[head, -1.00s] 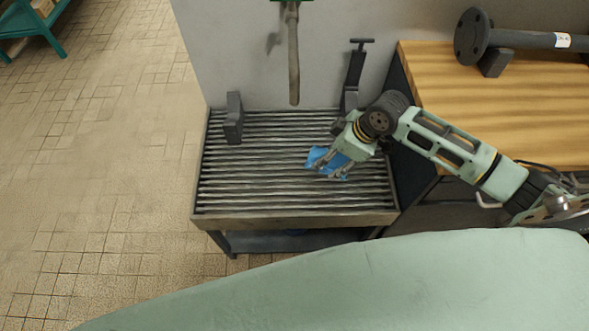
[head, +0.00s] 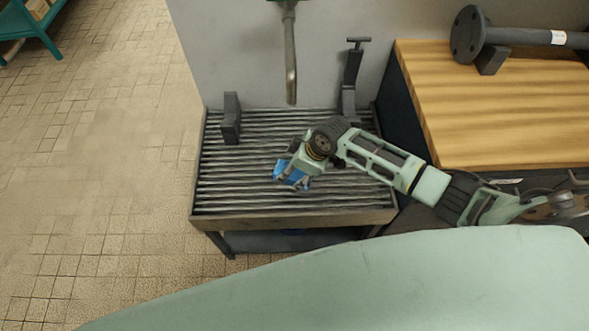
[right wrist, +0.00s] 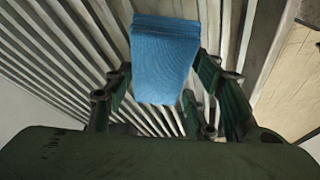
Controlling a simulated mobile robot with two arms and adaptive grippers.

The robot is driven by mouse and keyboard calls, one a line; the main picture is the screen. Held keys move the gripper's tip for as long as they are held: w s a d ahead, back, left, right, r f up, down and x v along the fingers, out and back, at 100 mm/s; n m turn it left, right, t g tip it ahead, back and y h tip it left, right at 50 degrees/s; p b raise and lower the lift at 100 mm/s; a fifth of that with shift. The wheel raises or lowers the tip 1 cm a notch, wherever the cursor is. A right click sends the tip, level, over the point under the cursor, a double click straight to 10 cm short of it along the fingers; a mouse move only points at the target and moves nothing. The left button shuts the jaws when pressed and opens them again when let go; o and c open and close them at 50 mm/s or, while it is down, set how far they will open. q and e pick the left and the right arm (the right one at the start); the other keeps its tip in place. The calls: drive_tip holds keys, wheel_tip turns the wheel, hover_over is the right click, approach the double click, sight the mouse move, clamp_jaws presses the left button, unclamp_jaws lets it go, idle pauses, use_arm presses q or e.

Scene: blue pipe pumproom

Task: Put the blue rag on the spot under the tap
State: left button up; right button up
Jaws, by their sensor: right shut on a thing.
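My right gripper (head: 290,178) is shut on the blue rag (head: 292,171) above the slatted grate (head: 235,185) of a low drain stand. In the right wrist view the rag (right wrist: 165,62) hangs between the fingers, with the grate's slats behind it. The tap's grey spout (head: 291,60) hangs down at the wall, behind the rag in the head view. The spot under the tap shows no clear mark; part of the grate is hidden by my gripper. My left gripper is not in view.
A dark upright block (head: 231,118) stands at the grate's back left. A dark clamp-like stand (head: 350,80) is at its back right. A wooden bench (head: 480,110) with a flanged pipe (head: 520,38) is at the right. Tiled floor lies open at the left.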

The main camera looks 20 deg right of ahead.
drive_tip(key=o, duration=1.3)
drive_tip(key=shift+f, duration=0.1)
drive_tip(key=shift+c, duration=0.2)
drive_tip(key=p+v, duration=0.1)
drive_tip(key=v, duration=1.1)
